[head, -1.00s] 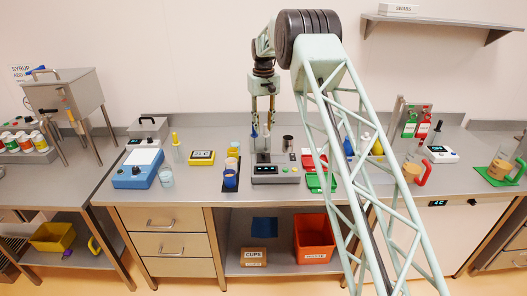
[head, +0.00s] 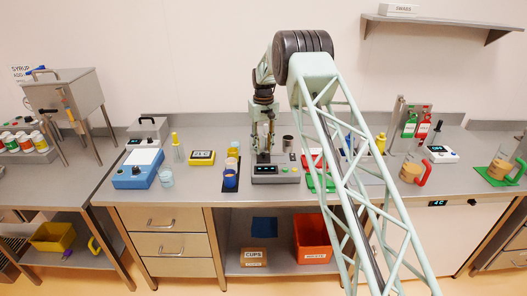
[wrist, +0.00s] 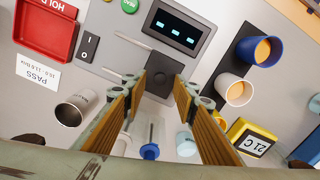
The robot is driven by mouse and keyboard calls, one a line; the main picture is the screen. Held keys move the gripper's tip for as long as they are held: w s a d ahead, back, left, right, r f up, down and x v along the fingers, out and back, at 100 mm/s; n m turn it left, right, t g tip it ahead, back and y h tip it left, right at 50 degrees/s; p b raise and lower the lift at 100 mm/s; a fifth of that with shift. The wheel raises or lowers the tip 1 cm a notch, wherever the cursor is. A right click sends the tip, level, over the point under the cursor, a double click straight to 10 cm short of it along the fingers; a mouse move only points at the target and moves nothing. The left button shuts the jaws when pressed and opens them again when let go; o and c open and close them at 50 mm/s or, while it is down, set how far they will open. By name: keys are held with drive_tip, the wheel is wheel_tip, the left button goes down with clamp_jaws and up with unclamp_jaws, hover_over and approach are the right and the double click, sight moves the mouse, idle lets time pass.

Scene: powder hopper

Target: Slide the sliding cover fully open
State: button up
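A grey metal hopper (head: 68,98) stands on legs on the left table, with a bar handle (head: 42,71) on its flat top. That top may be the sliding cover, but I cannot tell how far it is open. My gripper (head: 264,148) is far to the right of it, pointing down over a grey device with a lit display (head: 275,174). In the wrist view my gripper (wrist: 160,92) has its fingers apart with nothing held between them. The device's dark square pad (wrist: 163,75) lies beyond the fingertips.
Cups on a black mat (head: 230,187) are close by. A metal cup (wrist: 76,107) and red tray (wrist: 46,27) lie across from them.

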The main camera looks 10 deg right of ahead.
drive_tip(key=shift+f, duration=0.85)
drive_tip(key=shift+c, duration=0.9)
drive_tip(key=shift+d, duration=0.1)
clamp_jaws()
